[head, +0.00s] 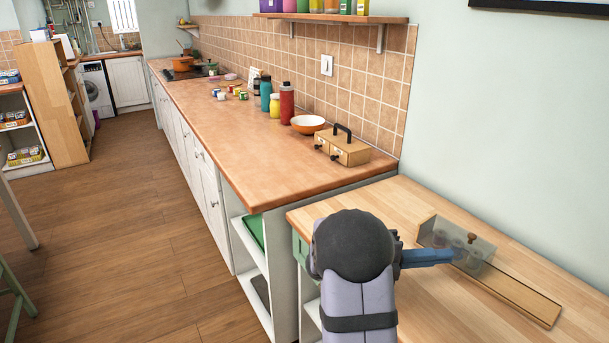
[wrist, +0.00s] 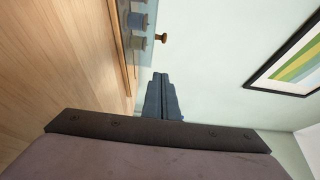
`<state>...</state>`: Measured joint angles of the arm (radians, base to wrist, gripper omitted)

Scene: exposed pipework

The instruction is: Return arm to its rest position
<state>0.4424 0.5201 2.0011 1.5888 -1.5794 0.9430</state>
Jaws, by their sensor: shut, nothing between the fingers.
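My gripper (head: 446,256) reaches to the right from my arm in the head view. Its blue-grey fingers are shut with nothing between them. In the wrist view the closed fingers (wrist: 160,98) point toward the pale wall. In the head view they overlap a clear-fronted box (head: 487,248) with a small brown knob on the light wooden worktop; whether they touch it I cannot tell. Several grey round items (head: 438,238) show inside the box. The wrist view also shows the knob (wrist: 161,38) and the items (wrist: 137,20), to the left of the fingers.
A wooden board (head: 515,298) extends from the box toward the right front. The longer counter (head: 215,115) behind holds a small two-drawer box (head: 342,150), an orange bowl (head: 307,124) and bottles (head: 287,103). The tiled wall (head: 370,80) bounds it. Open floor (head: 130,240) lies left.

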